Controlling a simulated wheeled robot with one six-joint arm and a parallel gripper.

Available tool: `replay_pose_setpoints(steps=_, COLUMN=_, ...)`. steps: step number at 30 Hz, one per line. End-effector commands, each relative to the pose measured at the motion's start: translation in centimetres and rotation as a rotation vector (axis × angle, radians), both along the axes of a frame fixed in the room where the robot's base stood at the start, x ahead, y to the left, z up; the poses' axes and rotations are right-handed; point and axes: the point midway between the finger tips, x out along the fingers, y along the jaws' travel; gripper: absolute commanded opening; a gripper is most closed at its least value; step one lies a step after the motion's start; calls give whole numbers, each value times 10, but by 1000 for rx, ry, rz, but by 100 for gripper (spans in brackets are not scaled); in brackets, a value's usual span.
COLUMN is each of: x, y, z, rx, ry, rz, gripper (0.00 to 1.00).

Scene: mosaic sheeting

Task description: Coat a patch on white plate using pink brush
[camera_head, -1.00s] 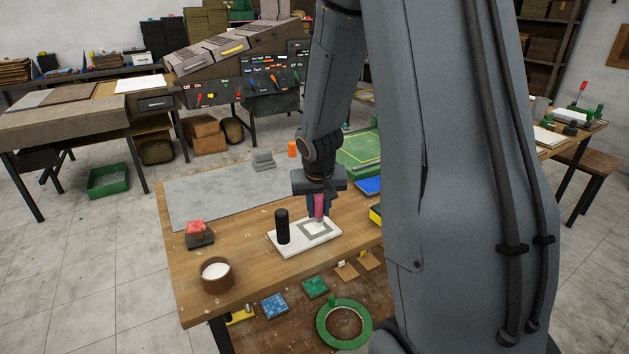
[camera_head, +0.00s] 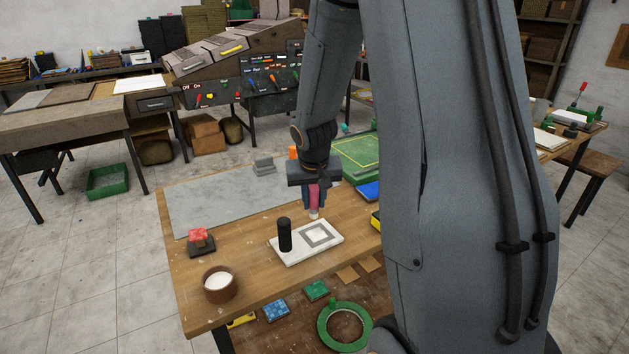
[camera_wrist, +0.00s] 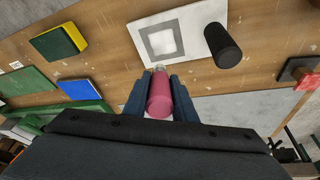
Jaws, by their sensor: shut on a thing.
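The white plate (camera_head: 297,254) lies flat on the wooden table. It carries a grey square outline with a white middle (camera_head: 317,235) and an upright black cylinder (camera_head: 285,236). The plate (camera_wrist: 142,45) and cylinder (camera_wrist: 224,46) also show in the wrist view. My gripper (camera_head: 314,205) is shut on the pink brush (camera_head: 314,192), held upright with its pale tip down. The tip appears above the table by the plate's far edge, apart from the square. In the wrist view the pink brush (camera_wrist: 160,95) sits between my gripper's fingers (camera_wrist: 160,90).
A brown cup (camera_head: 221,292) with white contents stands at the table's front left. A red-topped block (camera_head: 200,236) is behind it. A grey sheet (camera_head: 220,205) covers the back. A blue block (camera_head: 368,191) and green tray (camera_head: 355,155) are on the right.

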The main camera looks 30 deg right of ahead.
Motion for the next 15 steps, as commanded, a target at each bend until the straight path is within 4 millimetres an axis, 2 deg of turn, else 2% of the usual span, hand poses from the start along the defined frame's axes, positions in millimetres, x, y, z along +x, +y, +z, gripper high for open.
replay_pose_setpoints(steps=6, x=0, y=1, z=23, rx=0, ry=0, rz=1, gripper=2)
replay_pose_setpoints(steps=15, x=0, y=1, z=44, rx=0, ry=-1, rz=2, gripper=2)
